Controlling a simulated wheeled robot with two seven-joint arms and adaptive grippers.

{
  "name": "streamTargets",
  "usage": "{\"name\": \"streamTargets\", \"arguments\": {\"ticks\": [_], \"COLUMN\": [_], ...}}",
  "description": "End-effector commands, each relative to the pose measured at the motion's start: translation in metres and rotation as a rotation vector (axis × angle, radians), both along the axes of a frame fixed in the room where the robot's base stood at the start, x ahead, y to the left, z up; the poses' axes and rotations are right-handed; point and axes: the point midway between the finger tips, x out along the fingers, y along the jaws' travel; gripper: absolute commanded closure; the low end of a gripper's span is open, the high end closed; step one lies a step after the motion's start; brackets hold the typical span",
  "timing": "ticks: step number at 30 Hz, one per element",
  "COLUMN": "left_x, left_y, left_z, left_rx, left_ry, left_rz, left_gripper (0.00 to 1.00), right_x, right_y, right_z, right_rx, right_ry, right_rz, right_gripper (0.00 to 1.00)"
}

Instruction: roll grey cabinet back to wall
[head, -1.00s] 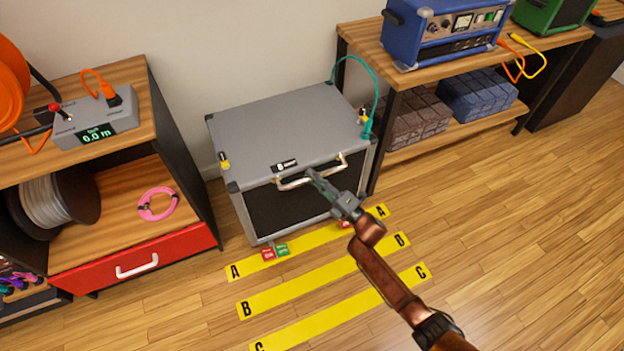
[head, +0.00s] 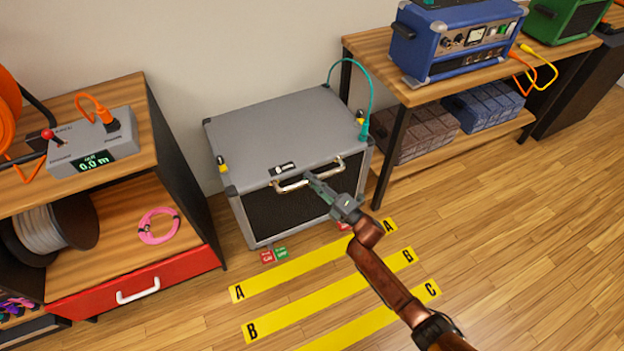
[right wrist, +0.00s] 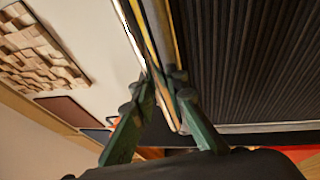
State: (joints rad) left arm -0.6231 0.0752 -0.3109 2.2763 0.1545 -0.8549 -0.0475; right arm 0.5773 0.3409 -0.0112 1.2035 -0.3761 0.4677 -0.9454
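The grey cabinet (head: 275,130) has black panels and metal corners. It stands upright between two shelf units, close to the wall (head: 240,45); its back edge is hidden, so I cannot tell whether it touches. My right gripper (head: 316,181) is at the silver handle (head: 290,187) on the cabinet's upper front. In the right wrist view the fingers (right wrist: 168,88) close around the handle bar beside the ribbed front (right wrist: 245,60). My left gripper is out of view.
Yellow floor strips A (head: 315,262), B (head: 330,295) and C (head: 380,320) lie in front. A left shelf (head: 125,210) and right bench (head: 385,160) flank the cabinet. A teal cable (head: 371,95) arches at its right back corner. Floor at right is clear.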

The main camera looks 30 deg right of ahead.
Motion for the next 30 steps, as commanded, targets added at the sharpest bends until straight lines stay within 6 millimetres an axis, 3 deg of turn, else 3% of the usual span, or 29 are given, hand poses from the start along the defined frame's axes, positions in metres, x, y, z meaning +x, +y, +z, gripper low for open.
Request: {"name": "streamTargets", "arguments": {"ticks": [9,19,23,30], "left_x": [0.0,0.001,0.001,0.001], "left_y": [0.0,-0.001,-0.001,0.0], "left_z": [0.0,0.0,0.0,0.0], "left_rx": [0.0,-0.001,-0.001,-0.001], "left_ry": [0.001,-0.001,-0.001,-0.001], "left_rz": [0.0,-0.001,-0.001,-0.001], "left_gripper": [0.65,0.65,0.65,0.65], "right_x": [0.002,-0.002,-0.017,-0.064], "right_y": [-0.004,-0.004,-0.01,-0.028], "right_z": [0.003,0.001,-0.003,-0.012], "right_rx": [0.001,0.0,0.001,0.0], "right_ry": [0.0,0.0,0.002,0.001], "right_rz": [-0.008,-0.006,-0.006,-0.007], "right_gripper": [0.68,0.68,0.68,0.68]}}
